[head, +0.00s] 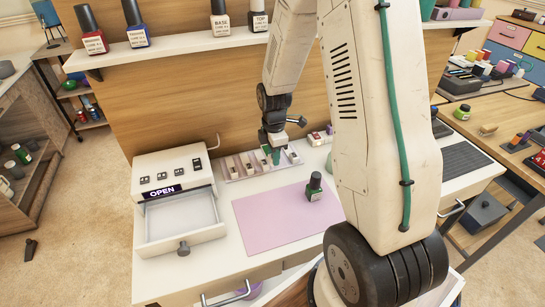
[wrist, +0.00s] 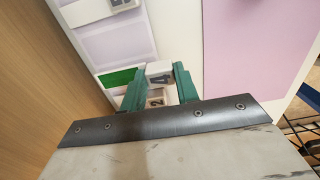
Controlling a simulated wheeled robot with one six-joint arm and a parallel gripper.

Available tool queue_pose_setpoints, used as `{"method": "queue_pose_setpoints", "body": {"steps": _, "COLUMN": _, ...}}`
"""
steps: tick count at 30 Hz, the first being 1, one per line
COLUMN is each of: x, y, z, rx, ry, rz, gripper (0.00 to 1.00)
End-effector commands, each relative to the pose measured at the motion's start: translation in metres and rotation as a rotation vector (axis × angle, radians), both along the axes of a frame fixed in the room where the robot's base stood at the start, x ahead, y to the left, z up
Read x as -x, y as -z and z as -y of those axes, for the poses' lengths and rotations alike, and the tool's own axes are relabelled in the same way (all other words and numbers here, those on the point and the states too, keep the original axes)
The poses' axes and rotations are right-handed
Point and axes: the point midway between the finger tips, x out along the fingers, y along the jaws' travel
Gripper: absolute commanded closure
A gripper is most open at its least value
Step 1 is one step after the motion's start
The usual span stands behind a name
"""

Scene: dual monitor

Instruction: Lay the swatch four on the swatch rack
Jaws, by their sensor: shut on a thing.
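My gripper (head: 275,156) is low over the swatch rack (head: 263,173) at the back of the white counter. In the wrist view its two green fingers (wrist: 158,84) are closed on the sides of a small white block marked 4, swatch four (wrist: 159,70). A green patch (wrist: 119,77) shows just left of it; I cannot tell if it belongs to the same swatch. Another numbered white block (wrist: 156,98) shows behind it, near the gripper's edge. The rack (wrist: 88,44) lies below with pale lilac slots. Whether swatch four touches the rack is hidden.
A pink mat (head: 262,215) lies in front, with a dark green polish bottle (head: 315,187) on it. An open drawer (head: 182,217) under an OPEN sign is at left. A shelf (head: 180,48) with bottles hangs above. The mat's left part is clear.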

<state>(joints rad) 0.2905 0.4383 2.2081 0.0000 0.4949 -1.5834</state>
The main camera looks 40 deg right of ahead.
Motion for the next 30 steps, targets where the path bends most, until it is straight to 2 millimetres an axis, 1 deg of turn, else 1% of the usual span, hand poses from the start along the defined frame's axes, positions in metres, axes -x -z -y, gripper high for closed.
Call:
{"method": "queue_pose_setpoints", "body": {"steps": 1, "x": -0.007, "y": 0.001, "z": 0.004, "rx": 0.000, "ry": 0.001, "rz": 0.000, "gripper": 0.94}}
{"method": "queue_pose_setpoints", "body": {"steps": 9, "x": -0.024, "y": 0.004, "z": 0.014, "rx": 0.000, "ry": 0.003, "rz": 0.000, "gripper": 0.94}}
{"method": "queue_pose_setpoints", "body": {"steps": 12, "x": -0.022, "y": 0.022, "z": 0.013, "rx": -0.001, "ry": 0.002, "rz": -0.004, "gripper": 0.94}}
{"method": "queue_pose_setpoints", "body": {"steps": 15, "x": -0.022, "y": 0.035, "z": 0.013, "rx": -0.001, "ry": 0.002, "rz": -0.003, "gripper": 0.94}}
{"method": "queue_pose_setpoints", "body": {"steps": 27, "x": -0.022, "y": 0.041, "z": 0.013, "rx": 0.000, "ry": 0.002, "rz": -0.001, "gripper": 0.94}}
{"method": "queue_pose_setpoints", "body": {"steps": 28, "x": -0.022, "y": 0.041, "z": 0.013, "rx": 0.000, "ry": 0.002, "rz": -0.001, "gripper": 0.64}}
{"method": "queue_pose_setpoints", "body": {"steps": 30, "x": -0.022, "y": 0.041, "z": 0.013, "rx": 0.000, "ry": 0.002, "rz": 0.000, "gripper": 0.48}}
